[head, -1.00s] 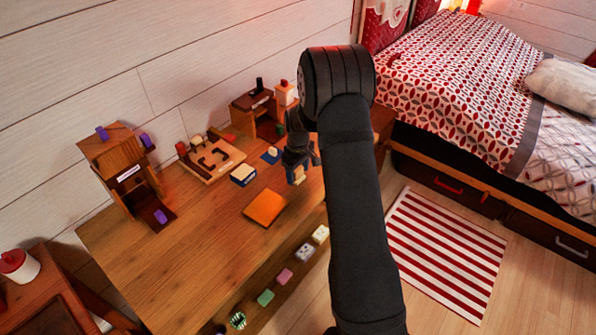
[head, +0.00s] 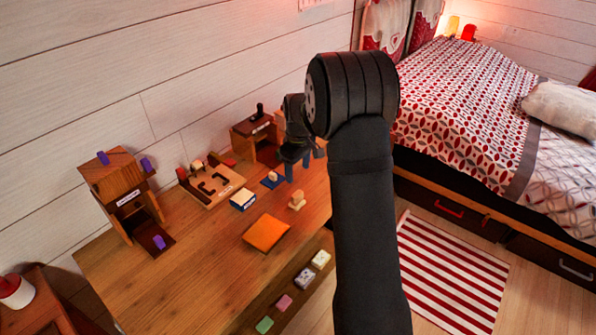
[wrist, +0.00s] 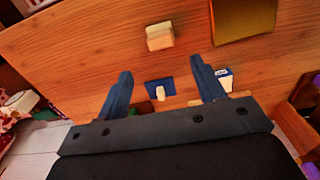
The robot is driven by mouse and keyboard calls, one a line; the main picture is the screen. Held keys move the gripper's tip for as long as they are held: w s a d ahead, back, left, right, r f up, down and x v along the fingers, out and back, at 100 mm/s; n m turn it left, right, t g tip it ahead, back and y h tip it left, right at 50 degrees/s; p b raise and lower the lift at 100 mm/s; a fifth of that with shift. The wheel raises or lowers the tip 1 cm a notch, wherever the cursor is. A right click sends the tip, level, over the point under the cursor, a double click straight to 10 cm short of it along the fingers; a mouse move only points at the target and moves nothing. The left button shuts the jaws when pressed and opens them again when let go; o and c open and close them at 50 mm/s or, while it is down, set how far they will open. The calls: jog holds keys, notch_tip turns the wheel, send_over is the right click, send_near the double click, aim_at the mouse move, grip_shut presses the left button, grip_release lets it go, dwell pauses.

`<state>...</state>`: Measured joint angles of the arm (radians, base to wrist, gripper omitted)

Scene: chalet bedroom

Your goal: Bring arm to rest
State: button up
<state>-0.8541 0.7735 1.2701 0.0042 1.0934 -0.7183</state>
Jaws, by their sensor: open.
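My gripper (head: 299,165) is above the back right part of the wooden table (head: 190,270) in the head view, with its blue fingers pointing down. In the wrist view my gripper (wrist: 160,86) has its two blue fingers spread apart with nothing between them; it is open and empty. A small light wooden piece (head: 297,200) stands on the table just below and in front of the gripper. It also shows beyond the fingers in the wrist view (wrist: 160,37). My raised arm hides the table's right end in the head view.
An orange square (head: 266,233) lies mid-table, near a small white-topped box (head: 243,199). A wooden tower (head: 122,190), a tray with dark pieces (head: 212,184) and a brown shelf (head: 256,138) stand along the wall. Several coloured blocks line the front ledge. The table's front left is clear.

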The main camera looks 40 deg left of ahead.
aim_at(298, 194)
jog(key=shift+f, duration=0.1)
notch_tip(298, 194, down, 13)
jog(key=shift+r, duration=2.45)
